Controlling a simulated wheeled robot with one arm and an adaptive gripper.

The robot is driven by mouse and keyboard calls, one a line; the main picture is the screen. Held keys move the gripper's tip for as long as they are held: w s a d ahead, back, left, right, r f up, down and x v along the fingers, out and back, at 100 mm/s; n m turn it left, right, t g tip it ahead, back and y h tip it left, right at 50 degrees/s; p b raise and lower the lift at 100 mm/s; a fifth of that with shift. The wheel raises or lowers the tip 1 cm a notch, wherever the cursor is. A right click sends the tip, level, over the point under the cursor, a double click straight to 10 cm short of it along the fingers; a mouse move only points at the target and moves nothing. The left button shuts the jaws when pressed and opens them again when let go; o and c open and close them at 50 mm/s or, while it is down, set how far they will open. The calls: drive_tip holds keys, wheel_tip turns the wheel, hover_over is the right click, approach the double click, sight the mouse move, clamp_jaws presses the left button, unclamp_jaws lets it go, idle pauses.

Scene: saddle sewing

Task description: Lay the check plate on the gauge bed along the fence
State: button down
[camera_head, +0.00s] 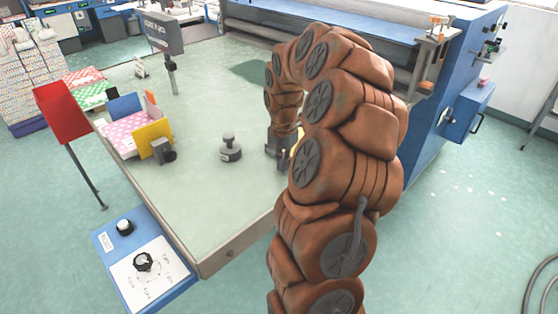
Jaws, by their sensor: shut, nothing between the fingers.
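My gripper (282,160) points down at the grey-green table top, partly hidden behind my brown arm. It is shut and empty. A bit of yellow (299,141) shows right beside it, mostly covered by the arm; I cannot tell whether it is the check plate. A grey knobbed block (230,149) stands on the table to the left of my gripper, apart from it. I cannot make out a gauge bed or fence for certain; that part of the table may be hidden behind my arm.
On the table's left are a pink dotted piece (128,132), a yellow panel (154,141) and a blue panel (124,105). A grey sign post (172,75) stands at the back. A blue control box (143,262) adjoins the front left. The table's front middle (205,215) is clear.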

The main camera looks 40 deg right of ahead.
sight(292, 154)
drive_tip(key=shift+w+d+r+p, duration=0.1)
drive_tip(key=shift+d+p, duration=0.25)
drive_tip(key=shift+d, duration=0.7)
drive_tip(key=shift+w+d, duration=0.15)
drive_tip(key=shift+d, duration=1.15)
drive_tip(key=shift+a, duration=0.1)
drive_tip(key=shift+s+a+b, duration=0.2)
drive_tip(key=shift+a+b, duration=0.7)
drive_tip(key=shift+a, duration=0.95)
wheel_tip(292, 154, up, 10)
drive_tip(key=b, duration=0.2)
drive_tip(key=shift+a, duration=0.1)
